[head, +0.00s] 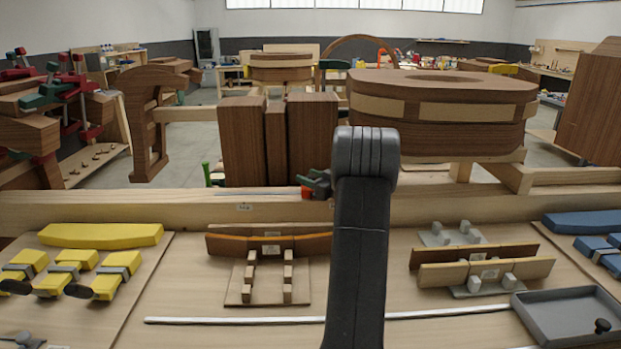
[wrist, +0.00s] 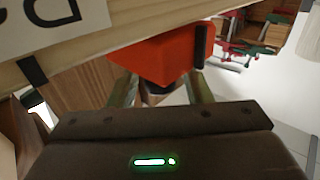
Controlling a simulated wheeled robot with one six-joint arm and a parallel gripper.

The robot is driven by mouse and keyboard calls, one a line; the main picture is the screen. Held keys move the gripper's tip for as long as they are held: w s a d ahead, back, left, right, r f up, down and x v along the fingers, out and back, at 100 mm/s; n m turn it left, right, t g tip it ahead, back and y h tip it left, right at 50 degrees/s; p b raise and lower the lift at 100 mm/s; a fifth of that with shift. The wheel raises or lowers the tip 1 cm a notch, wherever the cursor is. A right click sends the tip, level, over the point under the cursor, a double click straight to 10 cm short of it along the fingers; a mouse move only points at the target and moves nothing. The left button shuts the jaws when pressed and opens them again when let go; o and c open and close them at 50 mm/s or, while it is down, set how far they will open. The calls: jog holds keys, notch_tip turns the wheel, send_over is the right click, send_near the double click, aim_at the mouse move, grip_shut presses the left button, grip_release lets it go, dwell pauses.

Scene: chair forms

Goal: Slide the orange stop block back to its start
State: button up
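The orange stop block (head: 306,192) sits at the long wooden beam (head: 120,212), just left of my black arm in the head view. A dark greenish part shows right beside it; I cannot tell whether that is my gripper's fingers. In the wrist view the orange block (wrist: 160,62) lies straight ahead, against the pale beam edge (wrist: 75,62). My gripper (wrist: 161,88) has its two fingers spread apart, their tips at the near side of the block. I cannot tell whether they touch it. My arm hides part of the beam in the head view.
Dark wooden blocks (head: 240,140) and a stacked round seat form (head: 440,110) stand behind the beam. On the near bench lie yellow clamped pieces (head: 75,270), wooden jigs (head: 268,243) and a grey tray (head: 568,318). A white label (wrist: 50,25) is on the beam.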

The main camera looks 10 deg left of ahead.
grip_shut()
jog(key=s+a+b, duration=0.1)
jog(key=a+b, duration=0.1)
jog(key=a, duration=0.7)
jog(key=s+a+b, duration=0.1)
jog(key=s+a, duration=0.1)
jog(key=a, duration=0.6)
jog(key=s+a+b, duration=0.2)
jog(key=a, duration=0.7)
jog(key=shift+s+a+b, duration=0.2)
jog(key=shift+a+b, duration=0.1)
jog(key=shift+b, duration=0.05)
jog(key=shift+a+r, duration=0.1)
jog(key=shift+c, duration=0.5)
grip_release()
jog(key=shift+a, duration=0.1)
jog(key=shift+o, duration=1)
jog(key=shift+s+a, duration=0.1)
jog(key=shift+a, duration=0.05)
